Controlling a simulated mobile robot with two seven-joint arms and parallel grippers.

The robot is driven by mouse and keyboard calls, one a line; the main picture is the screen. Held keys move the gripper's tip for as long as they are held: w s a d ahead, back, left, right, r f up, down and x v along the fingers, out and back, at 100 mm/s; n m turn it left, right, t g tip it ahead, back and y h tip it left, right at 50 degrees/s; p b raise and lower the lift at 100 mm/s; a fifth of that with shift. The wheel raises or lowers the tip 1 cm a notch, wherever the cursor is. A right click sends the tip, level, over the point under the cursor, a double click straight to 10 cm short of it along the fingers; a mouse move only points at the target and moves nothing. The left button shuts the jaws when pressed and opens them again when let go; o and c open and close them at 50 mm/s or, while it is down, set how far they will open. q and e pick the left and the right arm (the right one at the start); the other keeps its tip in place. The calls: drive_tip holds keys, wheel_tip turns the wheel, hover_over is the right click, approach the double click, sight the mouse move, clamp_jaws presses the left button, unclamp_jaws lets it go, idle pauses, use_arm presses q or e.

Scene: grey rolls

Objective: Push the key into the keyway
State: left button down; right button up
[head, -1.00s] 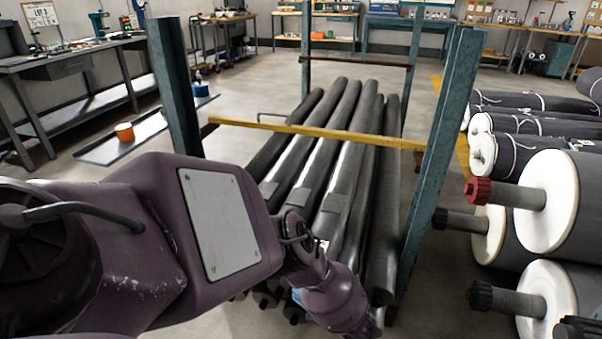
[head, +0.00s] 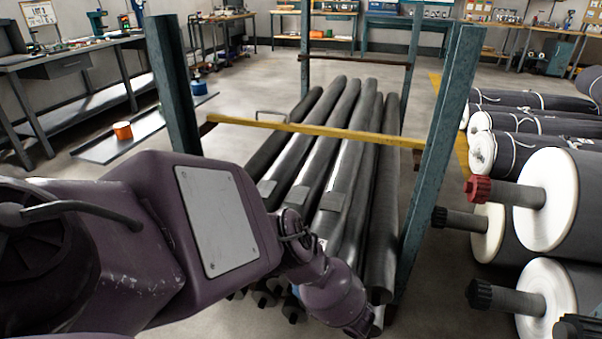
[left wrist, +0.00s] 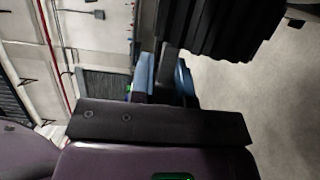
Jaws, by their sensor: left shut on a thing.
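In the left wrist view my left gripper (left wrist: 166,78) shows two blue fingers close together, with a narrow dark grey piece between them, which looks like the key (left wrist: 168,60). The gripper is shut on it. A black ribbed end piece (left wrist: 215,25) lies just past the fingertips at the top. I cannot tell whether the key touches it, and I cannot make out the keyway. In the head view my left arm crosses from the left and its wrist hides the gripper and key at the near end of the rack. My right gripper is in neither view.
Long dark rolls (head: 345,175) lie in a rack with teal posts (head: 440,170) and a yellow crossbar (head: 320,133). Large rolls with white end discs (head: 548,200) and protruding shafts, one red-capped (head: 480,189), are stacked at the right.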

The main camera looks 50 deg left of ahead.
use_arm(q)
drive_tip(key=shift+w+a+b, duration=0.3)
drive_tip(key=shift+w+a, duration=0.2)
drive_tip(key=shift+w, duration=0.35)
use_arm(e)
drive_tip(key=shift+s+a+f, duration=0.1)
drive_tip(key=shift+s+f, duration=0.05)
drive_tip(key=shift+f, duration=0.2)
use_arm(q)
drive_tip(key=shift+s+d, duration=0.1)
drive_tip(key=shift+s, duration=0.1)
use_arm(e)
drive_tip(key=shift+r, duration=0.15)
use_arm(q)
drive_tip(key=shift+s+d+p, duration=0.55)
drive_tip(key=shift+s+p, duration=0.05)
drive_tip(key=shift+s, duration=0.25)
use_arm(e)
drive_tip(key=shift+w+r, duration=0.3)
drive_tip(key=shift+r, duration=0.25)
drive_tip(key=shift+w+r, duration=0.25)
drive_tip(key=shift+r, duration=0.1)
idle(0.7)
use_arm(q)
drive_tip(key=shift+w+a, duration=0.65)
drive_tip(key=shift+w, duration=0.35)
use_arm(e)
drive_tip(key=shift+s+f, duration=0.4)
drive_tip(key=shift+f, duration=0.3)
